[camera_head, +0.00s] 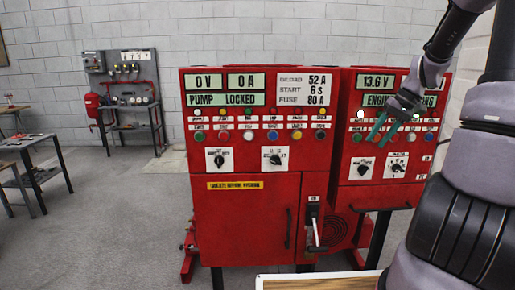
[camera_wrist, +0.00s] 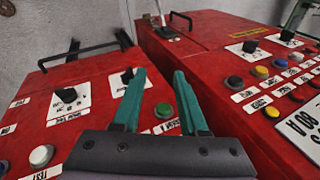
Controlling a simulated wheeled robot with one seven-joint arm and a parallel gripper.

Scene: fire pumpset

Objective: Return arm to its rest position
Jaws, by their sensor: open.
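My gripper (camera_head: 382,128) is at the upper right in the head view, in front of the right red control panel (camera_head: 345,160). Its two teal fingers are spread apart and hold nothing. In the wrist view the open gripper (camera_wrist: 160,88) shows its fingers with red panel surface and a green button (camera_wrist: 163,110) between and behind them. My arm is bent and raised along the right side of the head view. I cannot tell how far the fingertips are from the panel.
The left red panel (camera_head: 240,225) has displays, buttons and knobs, with a lever handle (camera_head: 315,230) low on its right. A wooden-edged surface (camera_head: 310,284) lies at the bottom. Tables (camera_head: 38,140) stand at far left. Grey floor (camera_head: 125,220) is open at left.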

